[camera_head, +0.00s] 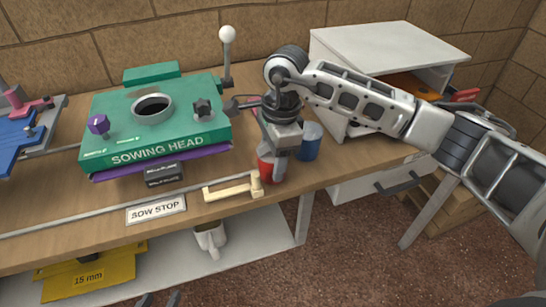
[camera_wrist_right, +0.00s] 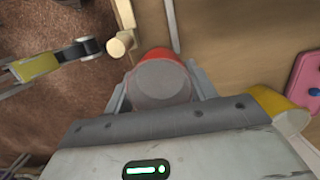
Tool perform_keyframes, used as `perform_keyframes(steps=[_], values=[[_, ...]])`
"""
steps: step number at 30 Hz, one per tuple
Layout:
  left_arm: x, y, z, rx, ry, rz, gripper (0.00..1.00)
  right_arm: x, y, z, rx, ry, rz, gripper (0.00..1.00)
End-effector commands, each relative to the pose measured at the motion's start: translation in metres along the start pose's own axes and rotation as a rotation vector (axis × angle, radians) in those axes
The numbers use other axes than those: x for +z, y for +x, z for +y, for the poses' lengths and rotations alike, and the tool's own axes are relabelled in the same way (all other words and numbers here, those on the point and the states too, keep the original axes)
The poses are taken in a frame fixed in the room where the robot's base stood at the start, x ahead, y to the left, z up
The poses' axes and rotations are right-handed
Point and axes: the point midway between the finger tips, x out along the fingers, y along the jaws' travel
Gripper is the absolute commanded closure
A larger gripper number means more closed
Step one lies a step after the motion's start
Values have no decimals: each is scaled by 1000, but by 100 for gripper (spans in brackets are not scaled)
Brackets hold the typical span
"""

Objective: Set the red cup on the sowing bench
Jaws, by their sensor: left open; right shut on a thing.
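The red cup (camera_head: 265,160) is near the bench's front edge in the head view, partly hidden by my right gripper (camera_head: 281,165). The right gripper is shut on it. In the right wrist view, the red cup (camera_wrist_right: 162,82) sits between the two fingers, its round grey end facing the camera. The cup appears over the wooden sowing bench (camera_head: 225,190); I cannot tell whether it touches the top. My left gripper (camera_head: 158,299) shows only as dark fingertips at the bottom edge of the head view, apart and empty.
A blue cup (camera_head: 308,141) stands close to the right of the red cup. A wooden lever (camera_head: 230,188) lies just left of it. The green sowing head (camera_head: 155,115) fills the bench's left middle. A white cabinet (camera_head: 385,48) stands behind right. A mug (camera_head: 210,237) is below the bench.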

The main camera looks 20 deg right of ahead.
Motion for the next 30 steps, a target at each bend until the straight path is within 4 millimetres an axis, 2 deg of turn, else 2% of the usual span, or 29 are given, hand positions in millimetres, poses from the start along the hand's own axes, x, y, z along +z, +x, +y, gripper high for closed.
perform_keyframes(steps=[6, 7, 9, 17, 22, 26, 30], values=[[5, 3, -1, 1, -3, -1, 59, 0, 6, 0, 0, 0, 0, 66], [5, 3, -1, 1, -5, 0, 59, 0, 5, 0, 0, 0, 0, 41], [4, 2, -1, 1, -5, -1, 59, 0, 4, 0, 0, 0, 0, 22], [3, 1, -1, 0, -4, 0, 59, 0, 4, 0, 1, 0, 0, 22], [0, -1, -2, -4, 6, -1, 59, 0, -6, 0, -2, 0, 0, 22], [3, 1, -2, -3, 4, -1, 59, 0, -30, -1, -5, -1, 1, 22], [6, 2, -2, -1, -1, -2, 59, 0, -62, -1, -5, 0, 0, 22]])
